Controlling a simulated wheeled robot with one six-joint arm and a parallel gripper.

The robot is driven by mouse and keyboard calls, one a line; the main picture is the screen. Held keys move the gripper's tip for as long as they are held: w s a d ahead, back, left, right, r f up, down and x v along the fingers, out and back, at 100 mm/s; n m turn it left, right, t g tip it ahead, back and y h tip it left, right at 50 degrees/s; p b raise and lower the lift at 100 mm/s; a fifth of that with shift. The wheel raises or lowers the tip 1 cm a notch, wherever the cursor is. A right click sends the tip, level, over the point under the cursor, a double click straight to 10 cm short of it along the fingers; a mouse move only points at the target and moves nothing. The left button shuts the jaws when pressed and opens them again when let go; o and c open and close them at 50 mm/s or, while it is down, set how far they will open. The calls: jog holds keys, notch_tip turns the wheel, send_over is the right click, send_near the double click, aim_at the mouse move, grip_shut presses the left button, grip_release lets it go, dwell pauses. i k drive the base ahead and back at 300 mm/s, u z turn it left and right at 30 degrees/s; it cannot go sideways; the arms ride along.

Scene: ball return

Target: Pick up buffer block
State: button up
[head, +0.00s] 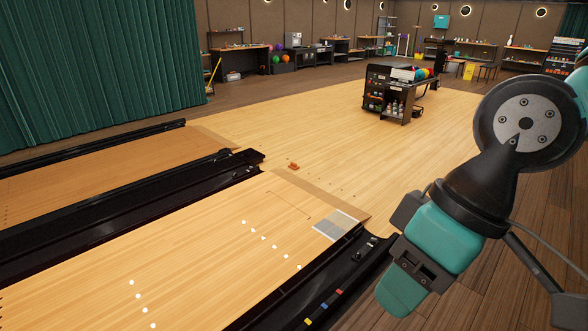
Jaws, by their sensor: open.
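My gripper (400,292), teal and dark grey, hangs at the lower right of the head view, open, with no object visible in it. Small blue (323,306), red (339,292) and yellow (308,321) pieces lie in a row on the black gutter (285,311), left of my gripper in the picture. A small orange-brown object (293,166) lies on the wooden floor beyond the lane. Small dark pieces (359,255) sit at the gutter's far end. I cannot tell which of these, if any, is the buffer block.
A grey mat (337,225) lies at the lane's far right corner. White dots mark the near lane (190,270). A dark cart (388,98) with coloured balls stands farther back. Workbenches line the far wall; a green curtain (90,65) hangs left. The middle floor is mostly clear.

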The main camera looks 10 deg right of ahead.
aim_at(293, 165)
jog(key=z, duration=0.45)
jog(key=k, duration=1.1)
jog(key=z, duration=0.75)
jog(key=i, duration=4.1)
jog(key=u, duration=0.2)
jog(key=i, duration=2.2)
jog(key=u, duration=0.4)
jog(key=i, duration=2.25)
jog(key=u, duration=1.45)
jog(key=i, duration=1.65)
jog(key=u, duration=1)
